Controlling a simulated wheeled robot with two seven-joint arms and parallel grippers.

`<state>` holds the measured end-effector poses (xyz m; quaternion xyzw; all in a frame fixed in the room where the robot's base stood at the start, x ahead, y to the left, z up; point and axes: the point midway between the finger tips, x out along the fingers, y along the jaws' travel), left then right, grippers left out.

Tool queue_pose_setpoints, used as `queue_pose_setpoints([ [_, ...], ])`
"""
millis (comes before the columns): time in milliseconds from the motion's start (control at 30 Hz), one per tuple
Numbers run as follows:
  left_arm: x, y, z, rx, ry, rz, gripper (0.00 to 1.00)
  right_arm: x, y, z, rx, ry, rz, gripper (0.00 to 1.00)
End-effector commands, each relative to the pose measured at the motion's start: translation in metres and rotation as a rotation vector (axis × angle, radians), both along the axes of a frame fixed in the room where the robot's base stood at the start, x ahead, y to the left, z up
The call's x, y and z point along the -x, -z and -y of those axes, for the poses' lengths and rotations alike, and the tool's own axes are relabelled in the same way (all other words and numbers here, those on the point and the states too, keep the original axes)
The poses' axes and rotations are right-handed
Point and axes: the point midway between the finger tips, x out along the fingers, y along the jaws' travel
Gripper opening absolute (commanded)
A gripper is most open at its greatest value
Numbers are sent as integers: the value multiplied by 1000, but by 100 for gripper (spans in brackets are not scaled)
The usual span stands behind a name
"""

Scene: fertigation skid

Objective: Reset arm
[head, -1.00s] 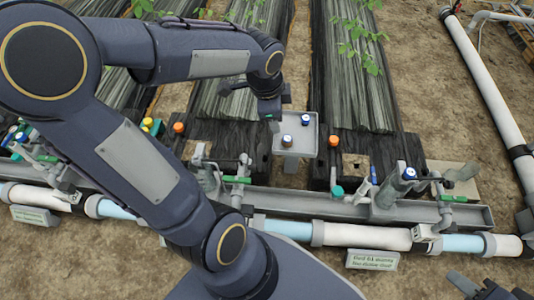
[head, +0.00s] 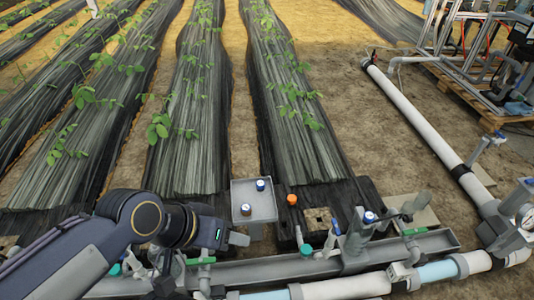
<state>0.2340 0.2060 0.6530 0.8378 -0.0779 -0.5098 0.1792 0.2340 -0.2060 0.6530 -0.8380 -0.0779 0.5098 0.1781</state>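My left arm comes in from the lower left in the head view. Its gripper (head: 237,239) points right, low over the front ends of the plant beds, just below a small grey tray (head: 268,216) in the picture. The fingertips look like one small grey piece, so I cannot tell whether they are open or shut. I see nothing held in them. My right gripper is not in view.
A grey trough (head: 330,263) with valves and white pipe (head: 345,286) runs along the front. A long white pipe (head: 425,135) and pipe rack (head: 480,60) are at right.

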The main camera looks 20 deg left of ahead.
Motion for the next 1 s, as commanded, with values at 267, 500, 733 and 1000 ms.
queue_pose_setpoints([
  [267,0,-85,0,-1,0,1,53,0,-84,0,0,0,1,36],
  [500,0,-177,0,-2,1,1,53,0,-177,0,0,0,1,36],
  [733,0,-264,0,-2,1,0,53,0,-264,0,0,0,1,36],
  [1000,0,-338,0,-2,1,1,53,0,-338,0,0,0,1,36],
])
